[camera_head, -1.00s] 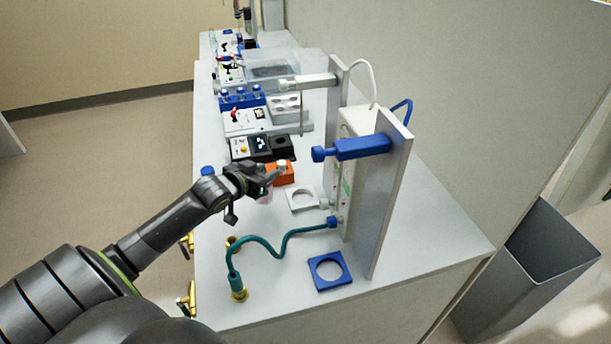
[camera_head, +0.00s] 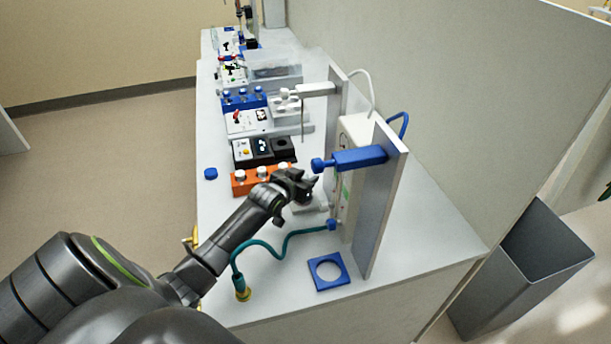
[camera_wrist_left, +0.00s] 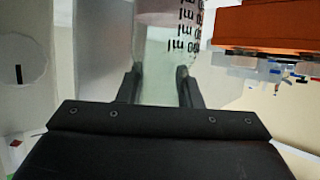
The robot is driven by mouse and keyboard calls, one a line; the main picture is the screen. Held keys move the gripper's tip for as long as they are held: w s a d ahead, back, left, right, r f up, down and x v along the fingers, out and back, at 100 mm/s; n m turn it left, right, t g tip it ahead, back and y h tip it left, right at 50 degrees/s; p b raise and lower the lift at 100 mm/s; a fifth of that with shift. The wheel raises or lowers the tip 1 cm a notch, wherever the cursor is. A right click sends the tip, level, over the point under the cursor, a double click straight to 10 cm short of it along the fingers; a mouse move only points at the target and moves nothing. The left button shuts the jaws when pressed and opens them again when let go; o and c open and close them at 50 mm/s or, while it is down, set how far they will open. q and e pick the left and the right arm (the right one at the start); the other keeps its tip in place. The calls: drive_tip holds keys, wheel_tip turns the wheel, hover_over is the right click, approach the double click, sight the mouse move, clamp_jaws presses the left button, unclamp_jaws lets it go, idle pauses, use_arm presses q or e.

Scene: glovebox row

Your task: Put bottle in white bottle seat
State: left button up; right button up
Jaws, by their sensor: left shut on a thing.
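My left gripper (camera_head: 310,187) is shut on a clear bottle with dark graduation marks. The bottle (camera_wrist_left: 155,55) stands out between the two fingers in the left wrist view; in the head view the gripper mostly hides it. The white bottle seat (camera_head: 316,208) lies on the bench just under and beside the gripper, partly covered by it. I cannot tell whether the bottle touches the seat. My right gripper is in neither view.
An orange rack (camera_head: 240,183) with white-capped bottles stands left of the gripper. A blue ring seat (camera_head: 327,286) lies nearer. A blue clamp (camera_head: 358,158) on a grey upright panel (camera_head: 383,205) stands close right. A teal hose (camera_head: 275,250) crosses in front. A blue cap (camera_head: 210,173) lies at left.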

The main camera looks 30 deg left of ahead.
use_arm(q)
drive_tip(key=shift+f, duration=0.15)
drive_tip(key=o, duration=1)
drive_tip(key=shift+o, duration=0.2)
drive_tip(key=shift+s, duration=0.35)
drive_tip(key=b+v, duration=0.1)
drive_tip(key=v, duration=1)
drive_tip(key=shift+r, duration=0.35)
drive_tip(key=shift+s, duration=0.1)
drive_tip(key=shift+a, duration=0.1)
